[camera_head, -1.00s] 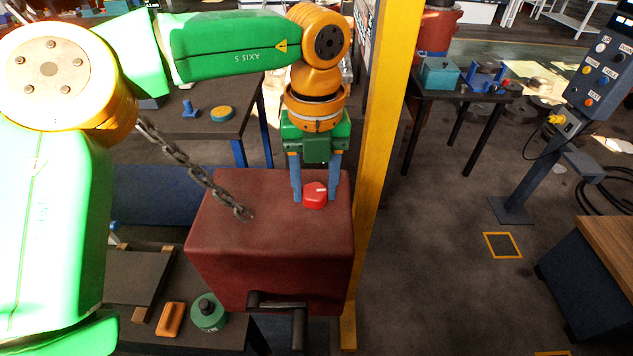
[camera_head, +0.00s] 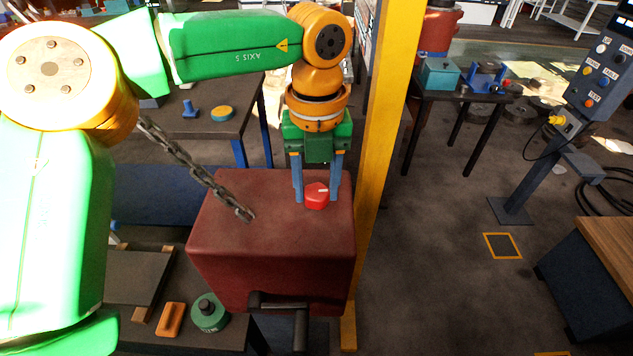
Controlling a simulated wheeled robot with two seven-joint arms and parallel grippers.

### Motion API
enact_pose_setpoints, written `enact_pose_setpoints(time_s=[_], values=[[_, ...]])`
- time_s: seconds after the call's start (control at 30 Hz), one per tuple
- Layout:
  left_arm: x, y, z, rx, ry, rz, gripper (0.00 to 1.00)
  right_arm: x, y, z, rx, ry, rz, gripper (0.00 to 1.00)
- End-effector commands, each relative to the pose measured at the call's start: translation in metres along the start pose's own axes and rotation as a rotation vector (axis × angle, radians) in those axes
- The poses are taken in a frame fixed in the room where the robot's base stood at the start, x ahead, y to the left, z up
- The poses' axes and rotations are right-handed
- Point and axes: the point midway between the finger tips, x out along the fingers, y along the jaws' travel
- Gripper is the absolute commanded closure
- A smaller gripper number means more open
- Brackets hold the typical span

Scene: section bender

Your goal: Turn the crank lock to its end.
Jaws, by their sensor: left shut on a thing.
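The crank lock is a red knob (camera_head: 316,197) with a white mark, on the top of a dark red box (camera_head: 255,245). My left gripper (camera_head: 316,190) points down over the knob, with a blue finger on each side of it, shut on it. A black crank handle (camera_head: 282,304) sticks out of the front face of the box. My right gripper is not in view.
A chain (camera_head: 200,172) runs down to the box top. A yellow post (camera_head: 382,130) stands close to the right of the box. A table with an orange block (camera_head: 171,319) and a green round part (camera_head: 209,312) is at the lower left.

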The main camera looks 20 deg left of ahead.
Motion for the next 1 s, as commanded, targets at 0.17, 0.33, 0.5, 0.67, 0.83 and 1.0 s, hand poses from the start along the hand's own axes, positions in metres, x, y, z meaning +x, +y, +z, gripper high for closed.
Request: enact_pose_setpoints(time_s=[0.17,0.33,0.5,0.67,0.83,1.0], values=[[-0.0022,-0.0005,0.0007,-0.001,-0.005,-0.004,1.00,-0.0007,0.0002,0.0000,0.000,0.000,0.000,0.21],[-0.0024,-0.0005,0.0009,-0.001,-0.005,-0.004,1.00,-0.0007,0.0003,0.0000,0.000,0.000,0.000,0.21],[-0.0026,-0.0006,0.0009,-0.001,-0.005,-0.005,1.00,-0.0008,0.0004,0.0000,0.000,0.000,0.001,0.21],[-0.0023,-0.0005,0.0008,-0.001,-0.005,-0.004,0.27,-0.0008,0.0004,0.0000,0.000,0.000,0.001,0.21],[-0.0015,-0.0003,0.0005,-0.001,-0.003,-0.003,0.21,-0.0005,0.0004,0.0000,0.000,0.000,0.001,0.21],[-0.0038,-0.0006,0.0006,-0.001,-0.004,-0.003,0.21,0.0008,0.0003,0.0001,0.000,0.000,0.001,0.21]])
